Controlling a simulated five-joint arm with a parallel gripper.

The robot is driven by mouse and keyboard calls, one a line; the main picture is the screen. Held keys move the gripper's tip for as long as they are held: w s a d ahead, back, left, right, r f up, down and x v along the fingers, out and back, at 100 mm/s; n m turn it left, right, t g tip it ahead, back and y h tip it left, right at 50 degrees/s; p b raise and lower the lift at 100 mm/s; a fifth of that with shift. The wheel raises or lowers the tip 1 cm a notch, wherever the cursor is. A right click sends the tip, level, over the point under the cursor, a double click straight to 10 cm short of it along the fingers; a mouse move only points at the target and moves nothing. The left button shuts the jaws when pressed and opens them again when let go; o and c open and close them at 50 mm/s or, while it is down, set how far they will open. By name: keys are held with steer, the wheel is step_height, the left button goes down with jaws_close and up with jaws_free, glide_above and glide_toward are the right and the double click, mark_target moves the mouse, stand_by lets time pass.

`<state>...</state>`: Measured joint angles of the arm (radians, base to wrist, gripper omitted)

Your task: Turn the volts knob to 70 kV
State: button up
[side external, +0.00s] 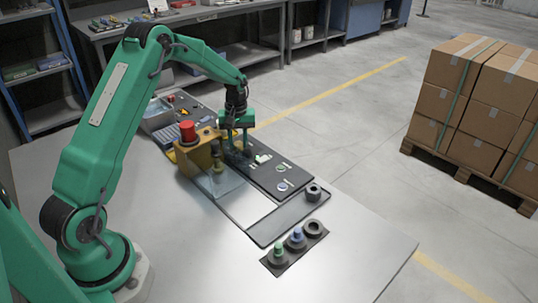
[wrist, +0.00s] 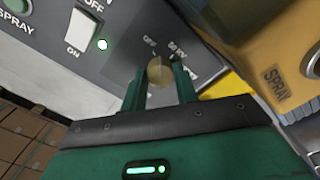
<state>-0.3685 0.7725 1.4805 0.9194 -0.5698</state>
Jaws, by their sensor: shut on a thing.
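In the wrist view, the volts knob (wrist: 160,71) is a small round brass-coloured knob on a dark grey panel (wrist: 128,55). An OFF mark and a small kV mark stand beyond it; the kV figure is too small to read surely. The two green fingers of my gripper (wrist: 160,84) stand on either side of the knob and are shut on it. The knob's pointer direction cannot be made out. In the side view, my gripper (side external: 240,150) reaches down to the dark panel (side external: 268,176); the knob is hidden there.
A yellow housing (side external: 192,158) with a red top (side external: 187,130) stands close beside my gripper; it also shows in the wrist view (wrist: 265,50), labelled SPRAY. An ON/OFF switch (wrist: 83,28) and green light (wrist: 102,44) lie left. A tray (side external: 285,220) lies in front.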

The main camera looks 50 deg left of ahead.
steer(key=m, duration=0.4)
steer(key=shift+w+r+m, duration=0.1)
steer(key=shift+w+m, duration=0.05)
steer(key=shift+m, duration=0.15)
steer(key=m, duration=0.4)
steer(key=shift+d+m+t, duration=0.15)
steer(key=shift+m+t, duration=0.15)
steer(key=shift+m, duration=0.1)
steer(key=m, duration=0.9)
steer(key=shift+m, duration=0.3)
steer(key=o, duration=1)
steer(key=shift+c, duration=0.2)
steer(key=shift+s, duration=0.2)
